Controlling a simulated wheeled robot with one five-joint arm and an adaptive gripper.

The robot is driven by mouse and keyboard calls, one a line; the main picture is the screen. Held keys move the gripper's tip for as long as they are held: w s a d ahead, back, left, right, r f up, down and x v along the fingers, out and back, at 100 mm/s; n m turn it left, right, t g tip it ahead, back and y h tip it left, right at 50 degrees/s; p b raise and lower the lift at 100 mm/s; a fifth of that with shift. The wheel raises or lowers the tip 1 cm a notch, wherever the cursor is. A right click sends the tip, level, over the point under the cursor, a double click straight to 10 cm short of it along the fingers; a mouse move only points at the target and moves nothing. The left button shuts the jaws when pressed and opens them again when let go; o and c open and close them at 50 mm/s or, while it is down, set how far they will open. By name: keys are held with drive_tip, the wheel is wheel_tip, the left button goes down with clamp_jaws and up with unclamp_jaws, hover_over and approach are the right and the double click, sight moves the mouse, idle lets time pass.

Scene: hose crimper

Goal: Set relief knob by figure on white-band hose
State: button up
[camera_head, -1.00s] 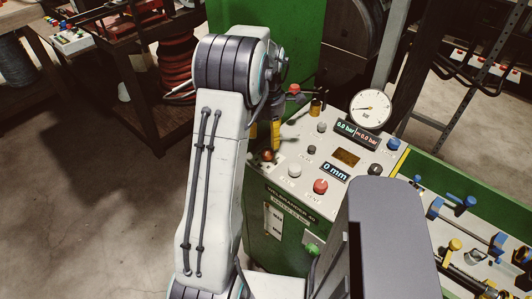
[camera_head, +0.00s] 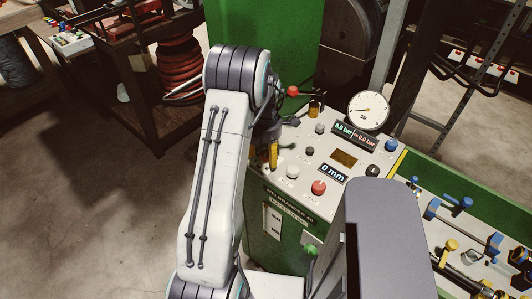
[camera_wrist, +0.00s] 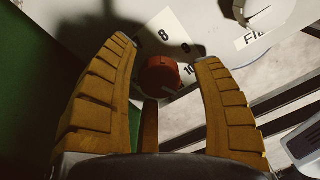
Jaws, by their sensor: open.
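A red-brown knob (camera_wrist: 160,75) stands on the pale panel in the wrist view, with the figures 8, 9 and 10 (camera_wrist: 188,70) printed around its upper right side. My gripper (camera_wrist: 165,52) is open, with one yellow-brown finger on each side of the knob; I cannot tell whether either touches it. In the head view my gripper (camera_head: 268,156) is over the left edge of the crimper's control panel (camera_head: 330,143) and hides the knob. The fittings on the right bench (camera_head: 465,240) show, but I cannot make out a white-band hose or its figure.
The panel also carries a pressure gauge (camera_head: 368,110), a display reading 0 mm (camera_head: 333,173), a red button (camera_head: 318,188), a white button (camera_head: 292,172) and a blue knob (camera_head: 391,146). A red-ended lever (camera_head: 293,91) stands behind my gripper.

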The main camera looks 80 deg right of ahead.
drive_tip(key=c, duration=1.2)
drive_tip(key=shift+f+m, duration=0.1)
drive_tip(key=shift+m, duration=0.2)
drive_tip(key=shift+m+b, duration=0.8)
drive_tip(key=shift+m, duration=0.2)
drive_tip(key=m+b, duration=0.1)
drive_tip(key=m, duration=0.2)
drive_tip(key=shift+f+m, duration=0.1)
drive_tip(key=shift+m, duration=0.2)
drive_tip(key=m+b, duration=0.1)
drive_tip(key=m, duration=0.4)
drive_tip(key=shift+a+b, duration=0.1)
drive_tip(key=shift+b, duration=0.3)
drive_tip(key=shift+m, duration=0.4)
